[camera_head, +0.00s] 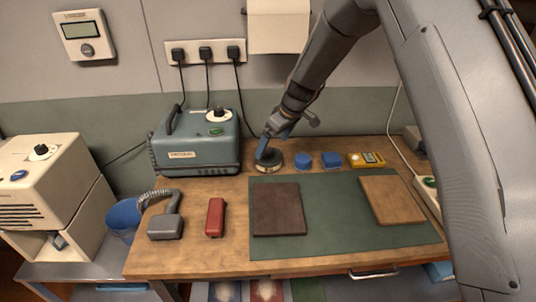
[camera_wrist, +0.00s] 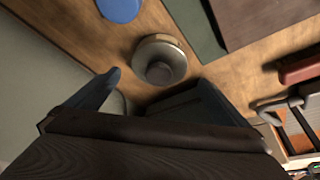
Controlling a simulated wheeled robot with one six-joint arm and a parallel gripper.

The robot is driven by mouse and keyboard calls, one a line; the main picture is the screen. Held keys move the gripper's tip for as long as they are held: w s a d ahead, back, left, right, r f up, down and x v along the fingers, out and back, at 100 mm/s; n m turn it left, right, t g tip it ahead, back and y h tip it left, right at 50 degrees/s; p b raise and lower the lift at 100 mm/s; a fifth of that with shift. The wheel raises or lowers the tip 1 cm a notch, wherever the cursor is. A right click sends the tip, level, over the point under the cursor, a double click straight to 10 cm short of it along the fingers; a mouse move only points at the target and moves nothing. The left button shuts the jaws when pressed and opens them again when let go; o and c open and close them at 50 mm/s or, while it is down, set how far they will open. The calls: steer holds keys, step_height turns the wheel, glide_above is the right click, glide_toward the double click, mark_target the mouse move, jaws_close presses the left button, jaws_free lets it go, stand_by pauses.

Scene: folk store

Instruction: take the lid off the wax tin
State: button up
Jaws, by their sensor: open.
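The wax tin (camera_head: 270,167) is a low round tin with a dark top and a pale metallic side. It stands on the wooden bench behind the green mat's left corner. In the wrist view the tin (camera_wrist: 175,45) shows a grey round top with a smaller, darker disc in its middle; the lid appears to be on. My gripper (camera_head: 267,146) is just above the tin in the head view and partly covers it. The tin lies just beyond the fingertips.
A teal machine (camera_head: 195,145) stands close left. A red object (camera_head: 215,217) lies front left.

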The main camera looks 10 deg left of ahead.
mark_target(270, 150)
steer(key=shift+p+x, duration=1.15)
steer(key=shift+x, duration=1.25)
steer(key=shift+c, duration=0.3)
steer(key=c, duration=0.9)
